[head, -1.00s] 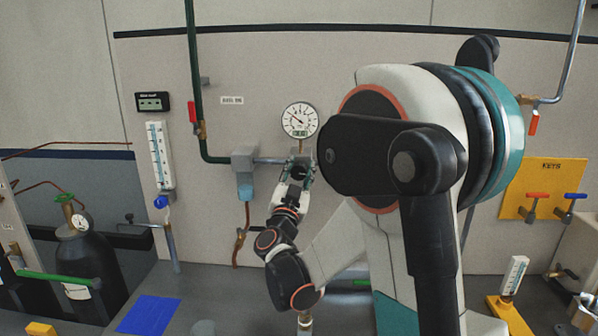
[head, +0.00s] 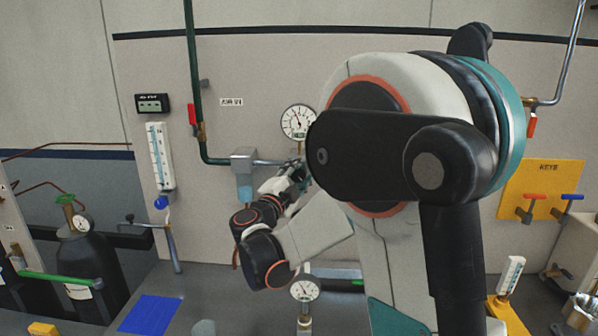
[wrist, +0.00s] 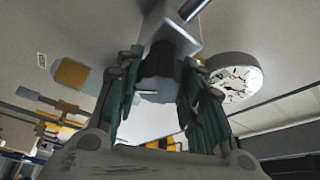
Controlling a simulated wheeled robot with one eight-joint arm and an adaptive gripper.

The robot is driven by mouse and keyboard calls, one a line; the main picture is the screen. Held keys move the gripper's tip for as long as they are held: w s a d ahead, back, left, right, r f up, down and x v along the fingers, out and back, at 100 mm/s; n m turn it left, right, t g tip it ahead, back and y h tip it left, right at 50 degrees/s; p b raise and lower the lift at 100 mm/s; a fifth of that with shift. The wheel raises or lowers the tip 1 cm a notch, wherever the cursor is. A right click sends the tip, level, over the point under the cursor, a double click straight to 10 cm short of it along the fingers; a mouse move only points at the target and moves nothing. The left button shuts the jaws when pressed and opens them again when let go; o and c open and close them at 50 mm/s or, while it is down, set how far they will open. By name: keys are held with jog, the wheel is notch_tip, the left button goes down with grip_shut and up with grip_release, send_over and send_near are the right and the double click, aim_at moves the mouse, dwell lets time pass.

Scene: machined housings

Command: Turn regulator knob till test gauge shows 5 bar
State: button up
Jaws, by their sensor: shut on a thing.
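The round white test gauge (head: 299,122) is on the wall above my gripper. Its needle points up and slightly left; the figures are too small to read. The gauge also shows at the right of the wrist view (wrist: 236,78), tilted and partly cut by glare. My gripper (head: 297,174) is below the gauge, at the end of the grey wall pipe. In the wrist view its green-padded fingers (wrist: 157,88) are shut on the dark regulator knob (wrist: 158,62), below a grey block body. In the head view my fingers hide the knob.
A grey valve block with a light blue bowl (head: 244,175) is just left of my gripper. A second gauge (head: 305,290) stands on the bench below my arm. A green pipe (head: 196,80) runs down the wall. A blue mat (head: 150,314) lies front left.

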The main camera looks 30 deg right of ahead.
jog(key=shift+m+g, duration=0.3)
jog(key=shift+m, duration=0.4)
jog(key=o, duration=1.1)
jog(key=shift+a+f, duration=0.1)
jog(key=v, duration=1.1)
jog(key=shift+s+a, duration=0.3)
